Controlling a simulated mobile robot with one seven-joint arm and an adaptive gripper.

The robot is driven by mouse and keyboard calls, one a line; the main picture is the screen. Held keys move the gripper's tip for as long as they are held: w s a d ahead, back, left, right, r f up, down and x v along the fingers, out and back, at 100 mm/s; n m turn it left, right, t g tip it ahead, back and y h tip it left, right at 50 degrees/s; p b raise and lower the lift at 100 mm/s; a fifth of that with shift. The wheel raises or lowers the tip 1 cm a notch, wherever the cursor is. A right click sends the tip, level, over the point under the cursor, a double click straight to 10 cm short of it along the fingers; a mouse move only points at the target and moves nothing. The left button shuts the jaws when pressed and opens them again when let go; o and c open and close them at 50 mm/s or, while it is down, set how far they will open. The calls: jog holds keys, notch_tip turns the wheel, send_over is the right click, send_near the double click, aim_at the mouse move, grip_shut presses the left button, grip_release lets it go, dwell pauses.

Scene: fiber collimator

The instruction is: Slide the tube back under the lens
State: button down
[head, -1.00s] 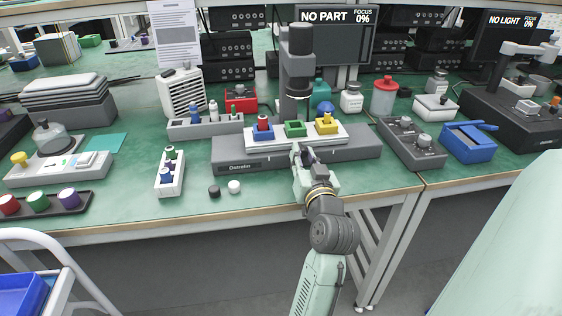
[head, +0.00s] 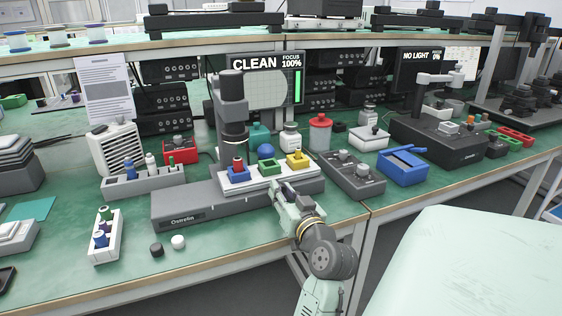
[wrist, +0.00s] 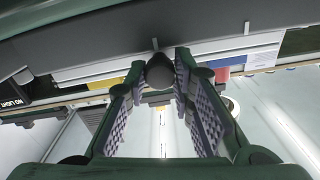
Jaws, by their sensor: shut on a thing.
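The red-topped tube (head: 237,163) stands in the blue holder (head: 236,174) on the left of the white sliding carriage (head: 258,182). It is directly below the dark lens column (head: 234,110). A green holder (head: 271,168) and a yellow holder (head: 298,160) sit to its right on the carriage. My gripper (head: 279,188) is at the carriage's front edge, shut on a dark round knob (wrist: 159,72) between its fingers in the wrist view. The screen (head: 262,80) reads CLEAN, FOCUS 100%, with a full green bar.
The carriage rides on a long grey base (head: 180,208). A grey box with knobs (head: 352,175) and a blue box (head: 403,168) stand to the right. A white rack (head: 104,240) and two small caps (head: 177,242) lie at the front left.

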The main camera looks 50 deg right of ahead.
jog(key=c, duration=1.5)
grip_release()
jog(key=shift+s+d, duration=0.2)
jog(key=shift+d, duration=0.15)
jog(key=shift+o, duration=0.7)
jog(key=shift+a, duration=0.1)
jog(key=v, duration=1.2)
jog(key=shift+w, duration=0.1)
